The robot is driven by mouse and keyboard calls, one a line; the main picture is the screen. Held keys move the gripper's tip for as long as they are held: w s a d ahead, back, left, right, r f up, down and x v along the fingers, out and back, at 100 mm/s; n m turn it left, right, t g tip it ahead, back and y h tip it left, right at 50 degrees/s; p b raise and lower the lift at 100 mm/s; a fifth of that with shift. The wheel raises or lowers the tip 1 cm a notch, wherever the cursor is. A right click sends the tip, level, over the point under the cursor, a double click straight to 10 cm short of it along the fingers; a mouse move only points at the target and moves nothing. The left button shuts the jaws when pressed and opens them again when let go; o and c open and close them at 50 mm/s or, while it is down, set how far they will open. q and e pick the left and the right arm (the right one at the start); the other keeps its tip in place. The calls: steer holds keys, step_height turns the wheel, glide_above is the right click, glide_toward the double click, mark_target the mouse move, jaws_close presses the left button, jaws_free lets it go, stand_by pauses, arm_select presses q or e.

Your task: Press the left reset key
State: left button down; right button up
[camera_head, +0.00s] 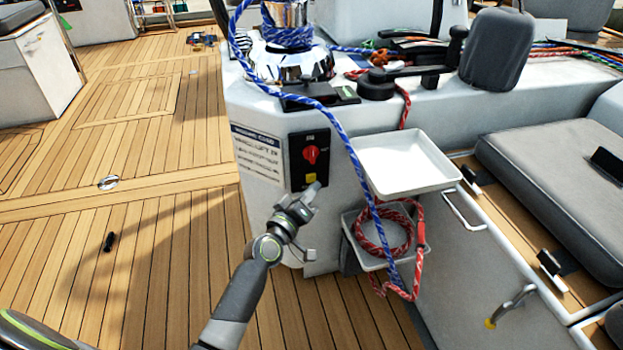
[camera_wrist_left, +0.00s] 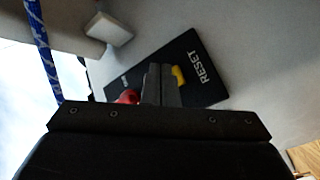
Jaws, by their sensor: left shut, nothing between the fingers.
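The reset key is a small yellow key (camera_head: 310,178) at the bottom of a black switch panel (camera_head: 296,166) on the white cockpit side. A red rotary knob (camera_head: 310,155) sits above it. In the left wrist view the yellow key (camera_wrist_left: 178,75) shows beside the word RESET, partly hidden behind my fingers, and the red knob (camera_wrist_left: 128,97) shows to their left. My left gripper (camera_head: 313,190) is shut and empty, its tips just below and close to the key. I cannot tell whether they touch it. My right gripper is not in view.
A blue rope (camera_head: 345,140) runs from the chrome winch (camera_head: 290,62) down past the panel's right side. A white tray (camera_head: 408,163) and a lower bin with a coiled red rope (camera_head: 385,232) stand right of my gripper.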

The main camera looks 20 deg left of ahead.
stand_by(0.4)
arm_select(q)
steer(key=shift+w+a, duration=0.25)
steer(key=shift+w, duration=0.1)
steer(key=shift+w+a, duration=0.25)
steer(key=shift+w, duration=0.1)
stand_by(0.6)
steer(key=shift+s+d, duration=0.5)
steer(key=shift+s, duration=0.25)
steer(key=s+d, duration=0.1)
steer(key=s, duration=0.1)
steer(key=s+d, duration=0.1)
steer(key=s, duration=0.1)
steer(key=shift+d, duration=0.4)
